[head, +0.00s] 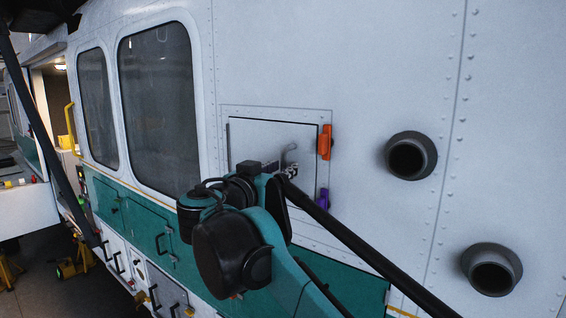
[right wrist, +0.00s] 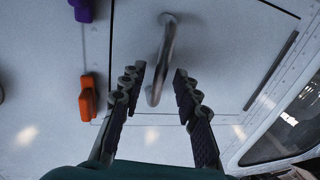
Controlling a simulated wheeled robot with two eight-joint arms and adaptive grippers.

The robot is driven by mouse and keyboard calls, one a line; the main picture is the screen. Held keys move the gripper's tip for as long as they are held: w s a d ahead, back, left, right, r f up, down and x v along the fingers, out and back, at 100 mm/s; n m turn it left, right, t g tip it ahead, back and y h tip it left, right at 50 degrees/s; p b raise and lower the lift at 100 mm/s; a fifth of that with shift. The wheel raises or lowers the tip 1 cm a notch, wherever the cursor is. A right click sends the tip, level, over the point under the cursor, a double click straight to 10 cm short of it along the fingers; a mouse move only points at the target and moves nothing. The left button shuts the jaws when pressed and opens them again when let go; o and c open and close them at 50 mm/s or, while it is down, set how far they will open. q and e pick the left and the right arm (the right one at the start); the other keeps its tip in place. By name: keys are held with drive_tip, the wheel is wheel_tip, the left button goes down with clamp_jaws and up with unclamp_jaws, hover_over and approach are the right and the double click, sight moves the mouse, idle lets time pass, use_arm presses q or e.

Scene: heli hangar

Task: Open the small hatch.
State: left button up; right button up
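The small hatch (head: 255,137) is a pale square panel in the helicopter's white side, and it looks closed. An orange latch (head: 324,142) and a purple latch (head: 322,200) sit at its right edge. A bent metal handle (head: 290,154) stands on the hatch; in the right wrist view the handle (right wrist: 165,55) is at the upper centre. My right gripper (right wrist: 158,82) is open, with a finger on each side of the handle's near end. I cannot tell whether they touch. In the head view my right arm hides the hatch's lower part. My left gripper is not in view.
Two dark round pipes (head: 411,156) (head: 491,270) stick out of the wall to the right. Large windows (head: 158,105) lie to the left. A long dark bar (head: 370,254) crosses below the hatch. Yellow stands (head: 75,264) are on the floor at the lower left.

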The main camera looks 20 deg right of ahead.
drive_tip(key=shift+x, duration=0.8)
drive_tip(key=shift+s, duration=0.1)
clamp_jaws()
drive_tip(key=shift+a, duration=0.15)
